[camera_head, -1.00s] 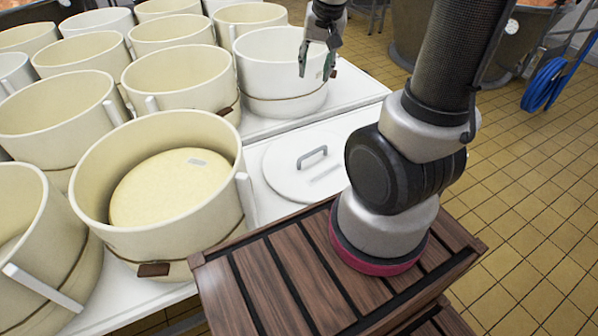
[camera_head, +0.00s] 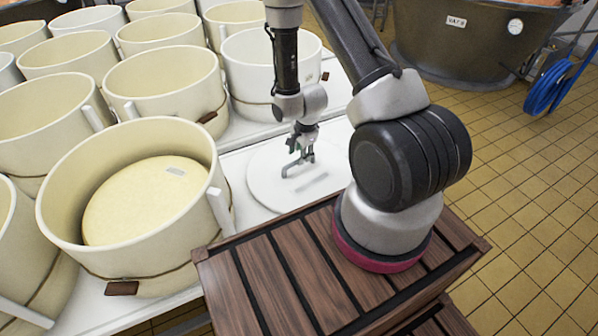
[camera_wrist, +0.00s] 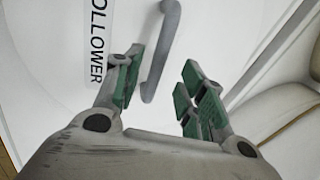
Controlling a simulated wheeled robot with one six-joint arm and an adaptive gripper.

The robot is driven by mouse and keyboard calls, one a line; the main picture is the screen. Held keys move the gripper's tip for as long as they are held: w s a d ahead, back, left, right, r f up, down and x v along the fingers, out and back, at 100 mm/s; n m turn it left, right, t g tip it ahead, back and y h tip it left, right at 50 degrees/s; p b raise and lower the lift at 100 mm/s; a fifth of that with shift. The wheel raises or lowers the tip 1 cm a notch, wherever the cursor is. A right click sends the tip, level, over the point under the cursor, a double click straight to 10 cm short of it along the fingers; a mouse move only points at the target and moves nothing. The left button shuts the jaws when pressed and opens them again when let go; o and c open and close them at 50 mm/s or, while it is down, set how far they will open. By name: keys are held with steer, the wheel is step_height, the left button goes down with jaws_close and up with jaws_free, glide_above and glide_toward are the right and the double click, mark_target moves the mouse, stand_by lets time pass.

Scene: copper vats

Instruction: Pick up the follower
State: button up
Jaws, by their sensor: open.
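The follower (camera_head: 266,186) is a flat white disc lying on the white table, with a grey bar handle (camera_head: 297,170) on top. My gripper (camera_head: 299,158) is above the disc, close to the handle, and partly covers it. In the wrist view, the follower (camera_wrist: 45,110) fills most of the picture and carries a label (camera_wrist: 97,40) reading "OLLOWER". The fingers of my gripper (camera_wrist: 160,78) are spread apart. The near end of the handle (camera_wrist: 158,60) shows between the fingertips, apart from both. Whether the fingers reach down to handle height I cannot tell.
Several cream moulds with straps crowd the table at left; the nearest mould (camera_head: 50,215) holds a pale round block (camera_head: 135,200). Another mould (camera_head: 255,75) stands just behind the follower. A copper vat (camera_head: 450,50) and a blue hose (camera_head: 548,88) are at the back right.

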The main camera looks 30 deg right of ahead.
steer(key=f, duration=0.5)
steer(key=shift+w+a, duration=0.1)
steer(key=shift+w, duration=0.3)
jaws_close()
